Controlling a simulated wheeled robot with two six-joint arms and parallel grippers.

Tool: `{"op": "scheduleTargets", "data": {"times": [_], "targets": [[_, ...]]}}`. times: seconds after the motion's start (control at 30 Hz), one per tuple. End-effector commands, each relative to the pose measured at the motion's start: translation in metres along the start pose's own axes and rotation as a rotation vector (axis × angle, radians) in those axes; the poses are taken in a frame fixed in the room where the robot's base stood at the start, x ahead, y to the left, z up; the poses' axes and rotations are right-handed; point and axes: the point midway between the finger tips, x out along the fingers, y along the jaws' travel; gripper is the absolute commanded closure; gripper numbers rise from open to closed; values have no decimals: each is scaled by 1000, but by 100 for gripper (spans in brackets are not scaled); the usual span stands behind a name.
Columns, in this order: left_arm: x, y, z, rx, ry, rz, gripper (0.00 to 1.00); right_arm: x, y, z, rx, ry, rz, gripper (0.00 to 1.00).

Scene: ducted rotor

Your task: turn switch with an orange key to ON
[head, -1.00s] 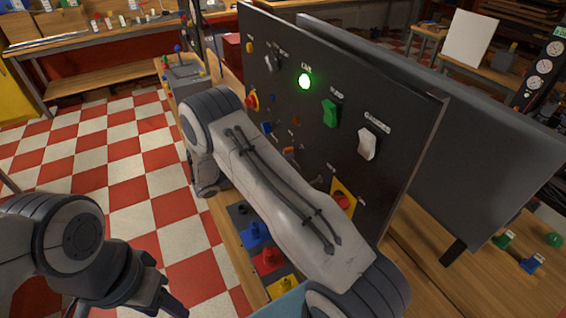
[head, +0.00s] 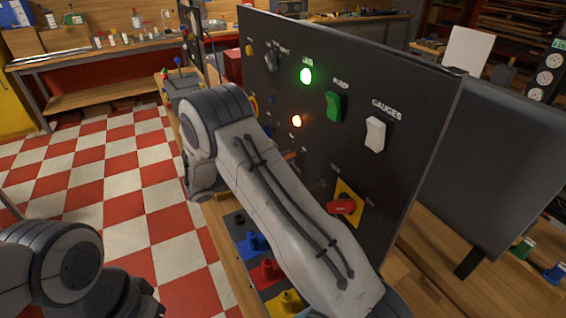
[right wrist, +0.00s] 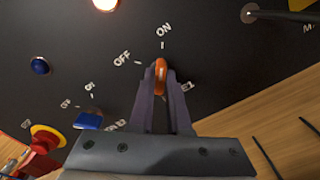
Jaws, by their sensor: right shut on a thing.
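The orange key (right wrist: 160,77) sits in its switch on the dark panel (head: 420,110). It points along the tick at the ON label (right wrist: 164,28), with the OFF label (right wrist: 121,58) to its left. My right gripper (right wrist: 161,76) is shut on the key, one finger on each side. In the head view my right arm covers this gripper and most of the key switch. My left gripper is only partly in view at the bottom left (head: 150,303), away from the panel, and its jaws cannot be made out.
An orange lamp (head: 297,121) and a green lamp (head: 306,76) glow on the panel. Blue, red and yellow pieces stand on the bench below.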

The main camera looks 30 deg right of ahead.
Motion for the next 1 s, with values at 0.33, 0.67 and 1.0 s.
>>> {"op": "scheduleTargets", "data": {"times": [0.33,0.67,1.0], "targets": [[1,0,0,0,0,0,50,-1,0,0,14,0,1,100],[1,0,0,0,0,0,50,0,0,0,13,0,0,55],[6,0,0,0,0,0,50,-13,-1,-2,14,2,2,55]]}}
